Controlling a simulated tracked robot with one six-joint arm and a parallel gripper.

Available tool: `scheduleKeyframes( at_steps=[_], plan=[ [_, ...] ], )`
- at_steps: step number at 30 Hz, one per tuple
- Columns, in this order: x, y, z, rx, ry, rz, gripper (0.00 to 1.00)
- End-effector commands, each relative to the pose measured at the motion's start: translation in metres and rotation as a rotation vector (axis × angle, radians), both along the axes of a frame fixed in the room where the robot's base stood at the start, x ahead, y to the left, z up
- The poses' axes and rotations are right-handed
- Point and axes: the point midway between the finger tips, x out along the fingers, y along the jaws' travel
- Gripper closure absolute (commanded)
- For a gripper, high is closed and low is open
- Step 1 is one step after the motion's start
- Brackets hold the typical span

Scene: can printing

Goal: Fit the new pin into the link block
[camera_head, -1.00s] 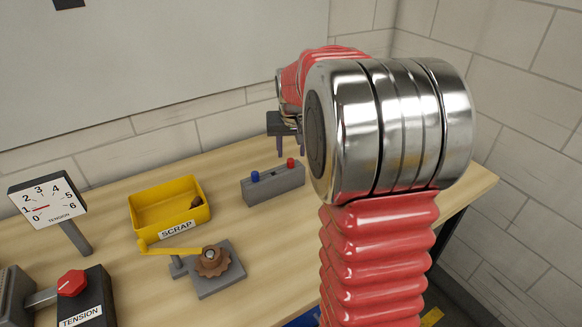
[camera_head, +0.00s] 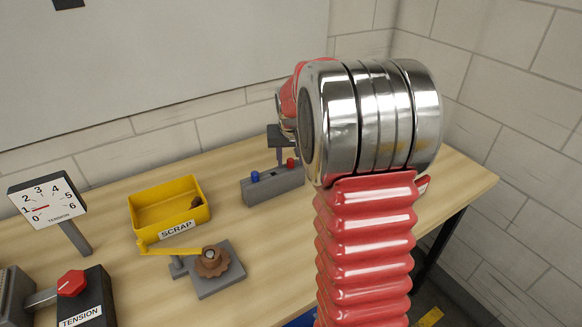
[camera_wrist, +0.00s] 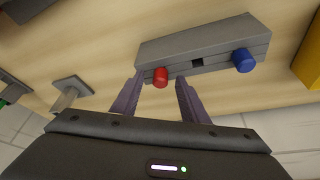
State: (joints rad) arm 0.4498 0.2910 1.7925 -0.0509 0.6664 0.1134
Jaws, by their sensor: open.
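A grey block (camera_head: 272,185) on the bench has a blue knob-like end (camera_head: 255,176) and a red one (camera_head: 291,162) on it; I take it for the link block. I cannot identify a separate new pin.
A yellow scrap tray (camera_head: 150,192) holds a small dark piece (camera_head: 196,202). A brown gear (camera_head: 212,262) with a yellow crank sits in front. A tension dial (camera_head: 47,207) and red tension knob (camera_head: 71,283) stand left. A small grey stand (camera_wrist: 70,92) shows in the wrist view.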

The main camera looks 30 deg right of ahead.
Motion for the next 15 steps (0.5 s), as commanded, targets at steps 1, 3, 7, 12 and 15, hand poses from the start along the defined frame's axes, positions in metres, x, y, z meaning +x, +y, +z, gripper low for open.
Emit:
scheduleKeyframes(
  at_steps=[1,3,7,12,15],
  plan=[
    [0.0,0.0001,0.0001,0.0,0.0,0.0,0.6],
    [0.0001,0.0002,0.0001,0.0,0.0,0.0,0.6],
    [0.0001,0.0003,0.0002,0.0,0.0,0.0,0.64],
    [0.0002,0.0005,0.0002,0.0,0.0,0.001,0.76],
    [0.0002,0.0005,0.0002,0.0,0.0,0.001,0.83]
  ],
)
